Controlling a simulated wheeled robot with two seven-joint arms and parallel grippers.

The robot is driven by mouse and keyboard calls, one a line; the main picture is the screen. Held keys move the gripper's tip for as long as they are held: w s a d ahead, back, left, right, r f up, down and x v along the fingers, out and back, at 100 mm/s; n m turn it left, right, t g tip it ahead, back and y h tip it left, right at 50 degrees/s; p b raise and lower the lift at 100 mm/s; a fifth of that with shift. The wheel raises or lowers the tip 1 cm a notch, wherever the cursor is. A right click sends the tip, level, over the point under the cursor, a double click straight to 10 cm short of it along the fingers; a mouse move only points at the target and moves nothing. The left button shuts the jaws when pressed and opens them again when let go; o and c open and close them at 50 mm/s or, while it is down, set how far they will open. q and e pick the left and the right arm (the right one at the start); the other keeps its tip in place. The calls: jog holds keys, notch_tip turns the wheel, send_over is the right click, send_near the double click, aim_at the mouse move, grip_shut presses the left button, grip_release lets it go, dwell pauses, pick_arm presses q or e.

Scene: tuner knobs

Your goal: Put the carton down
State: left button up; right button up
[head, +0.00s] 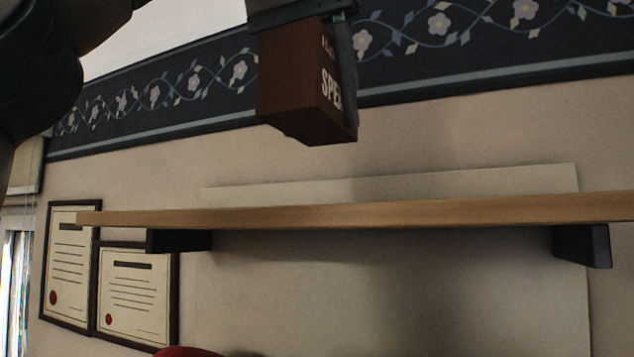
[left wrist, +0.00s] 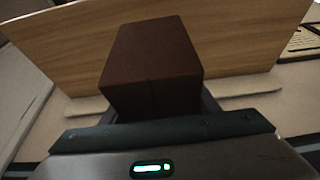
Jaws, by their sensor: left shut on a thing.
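The carton (head: 288,85) is a dark brown box with pale lettering on its side, partly readable as "SPE". My left gripper (head: 335,75) comes down from the top of the head view and is shut on the carton. The carton appears above the wooden shelf (head: 400,213) in that view, with wall visible between them. In the left wrist view the carton (left wrist: 152,50) sits between the two fingers (left wrist: 158,108), with the wooden shelf (left wrist: 250,40) beyond it. The carton's far side is hidden. My right gripper is not in view.
Dark brackets (head: 582,246) hold the shelf against a beige wall. Two framed certificates (head: 70,262) hang at the left. A floral border (head: 440,40) runs along the upper wall. A red thing (head: 188,352) peeks in at the bottom edge. No objects show on the shelf.

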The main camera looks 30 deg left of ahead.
aim_at(312, 137)
pick_arm(q)
jog(key=shift+w+a+f, duration=0.15)
jog(key=shift+a+f, duration=0.15)
jog(key=shift+f, duration=0.45)
jog(key=shift+w+a+f, duration=0.1)
jog(key=shift+a+f, duration=0.15)
jog(key=shift+f, duration=0.45)
jog(key=shift+s+d+f, duration=0.1)
jog(key=shift+d+f, duration=0.05)
jog(key=shift+f, duration=0.4)
jog(key=shift+s+d+f, duration=0.1)
jog(key=shift+f, duration=0.45)
jog(key=shift+w+f, duration=0.1)
jog(key=shift+a, duration=0.1)
jog(key=shift+f, duration=0.65)
jog(key=shift+a+f, duration=0.1)
jog(key=shift+f, duration=1.1)
jog(key=shift+d, duration=0.2)
